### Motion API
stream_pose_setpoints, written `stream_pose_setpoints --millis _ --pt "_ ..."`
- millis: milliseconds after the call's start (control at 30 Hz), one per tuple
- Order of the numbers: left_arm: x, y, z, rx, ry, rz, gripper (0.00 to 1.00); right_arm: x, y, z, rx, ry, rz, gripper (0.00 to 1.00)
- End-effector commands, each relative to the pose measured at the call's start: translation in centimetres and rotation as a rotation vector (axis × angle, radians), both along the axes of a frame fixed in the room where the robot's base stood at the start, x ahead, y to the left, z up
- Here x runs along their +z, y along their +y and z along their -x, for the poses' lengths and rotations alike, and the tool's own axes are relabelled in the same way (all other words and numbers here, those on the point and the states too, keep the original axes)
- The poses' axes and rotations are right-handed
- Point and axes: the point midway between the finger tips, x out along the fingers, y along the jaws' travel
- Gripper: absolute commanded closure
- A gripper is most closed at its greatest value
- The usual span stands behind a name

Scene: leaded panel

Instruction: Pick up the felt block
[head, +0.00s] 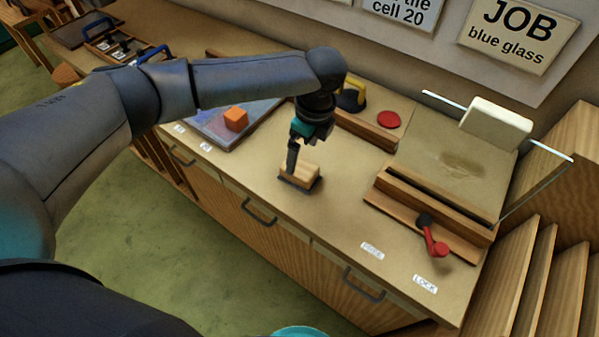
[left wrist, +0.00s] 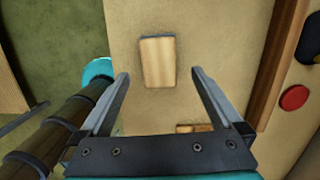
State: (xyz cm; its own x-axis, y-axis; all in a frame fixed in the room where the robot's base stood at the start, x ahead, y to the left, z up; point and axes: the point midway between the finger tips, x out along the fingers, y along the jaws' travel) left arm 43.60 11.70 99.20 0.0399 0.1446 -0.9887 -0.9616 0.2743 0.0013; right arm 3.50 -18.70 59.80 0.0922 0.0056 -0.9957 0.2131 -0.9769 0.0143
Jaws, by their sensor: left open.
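The felt block (head: 301,174) looks like a pale wooden block on a thin dark grey base. It lies on the bench top near the front edge. In the left wrist view the block (left wrist: 158,62) lies ahead of the fingertips, roughly centred between them and apart from both. My left gripper (head: 293,158) points down just above and beside the block in the head view; it is open and empty. Its two fingers (left wrist: 160,76) show spread in the left wrist view. One finger overlaps part of the block in the head view. My right gripper is not in view.
An orange cube (head: 235,118) sits on a blue-grey sheet to the left. A red disc (head: 388,119) lies behind. At right stand a wooden rail with a red-handled lever (head: 434,240) and a cream block (head: 497,118). Bench between block and rail is clear.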

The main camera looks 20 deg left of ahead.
Motion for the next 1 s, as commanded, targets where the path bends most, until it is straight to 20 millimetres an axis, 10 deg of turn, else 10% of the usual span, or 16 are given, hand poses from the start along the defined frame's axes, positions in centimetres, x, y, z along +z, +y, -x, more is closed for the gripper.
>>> stream_pose_setpoints --millis 600,1000 --pt "-6.6 0.8 0.0 -0.001 0.0 -0.001 0.0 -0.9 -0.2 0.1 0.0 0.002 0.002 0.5" --pt "-6.8 0.8 0.0 -0.001 -0.001 0.0 0.15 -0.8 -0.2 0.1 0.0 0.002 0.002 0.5"
